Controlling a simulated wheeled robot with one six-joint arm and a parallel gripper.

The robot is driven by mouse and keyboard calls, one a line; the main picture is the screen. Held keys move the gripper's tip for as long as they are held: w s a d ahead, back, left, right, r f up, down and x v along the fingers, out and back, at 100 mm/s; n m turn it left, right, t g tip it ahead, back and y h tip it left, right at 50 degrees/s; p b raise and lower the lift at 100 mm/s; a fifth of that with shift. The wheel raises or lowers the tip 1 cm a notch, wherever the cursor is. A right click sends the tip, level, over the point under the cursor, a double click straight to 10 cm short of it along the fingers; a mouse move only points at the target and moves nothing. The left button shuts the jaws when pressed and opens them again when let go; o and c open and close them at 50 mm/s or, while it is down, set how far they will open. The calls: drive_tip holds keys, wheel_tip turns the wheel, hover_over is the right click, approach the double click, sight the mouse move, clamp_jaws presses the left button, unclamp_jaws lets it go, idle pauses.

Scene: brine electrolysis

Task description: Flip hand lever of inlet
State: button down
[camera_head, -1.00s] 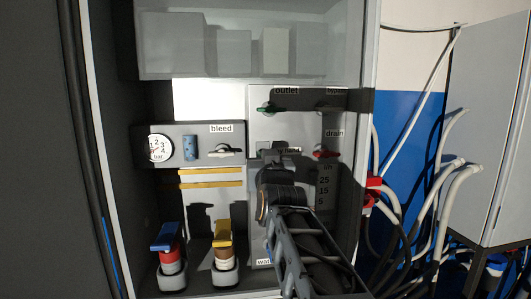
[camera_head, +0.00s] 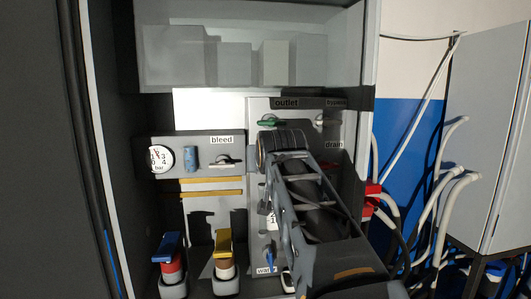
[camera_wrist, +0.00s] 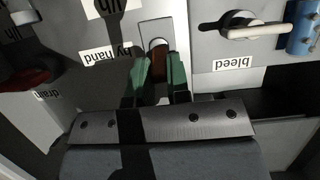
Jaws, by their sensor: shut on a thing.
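In the wrist view, which is upside down, my gripper (camera_wrist: 159,82) has its two green fingers closed around a small reddish-brown lever (camera_wrist: 158,57). The lever sits in front of a pale plate beside the "by hand" label (camera_wrist: 112,54). Most of the lever is hidden between the fingers, and I see no "inlet" label. In the head view my own arm covers the gripper and this part of the panel. The green outlet lever (camera_head: 271,122) shows just above my arm, under the "outlet" label.
The bleed lever (camera_wrist: 254,30) is close beside the gripper; it also shows in the head view (camera_head: 229,160). A dark red drain handle (camera_wrist: 28,80) is on the other side. A pressure gauge (camera_head: 161,159) and two bottles with blue (camera_head: 170,247) and yellow (camera_head: 223,244) tops stand left.

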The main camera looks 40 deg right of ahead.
drive_tip(key=shift+w+r+g, duration=0.1)
drive_tip(key=shift+r+g, duration=0.05)
drive_tip(key=shift+g, duration=0.35)
drive_tip(key=shift+y+p, duration=0.3)
drive_tip(key=c, duration=1.1)
unclamp_jaws()
drive_tip(key=shift+r, duration=0.1)
drive_tip(key=b+v, duration=0.2)
drive_tip(key=v, duration=1.1)
drive_tip(key=shift+s+a+r+b, duration=0.15)
drive_tip(key=shift+s+r+b, duration=0.1)
drive_tip(key=shift+r+b, duration=0.05)
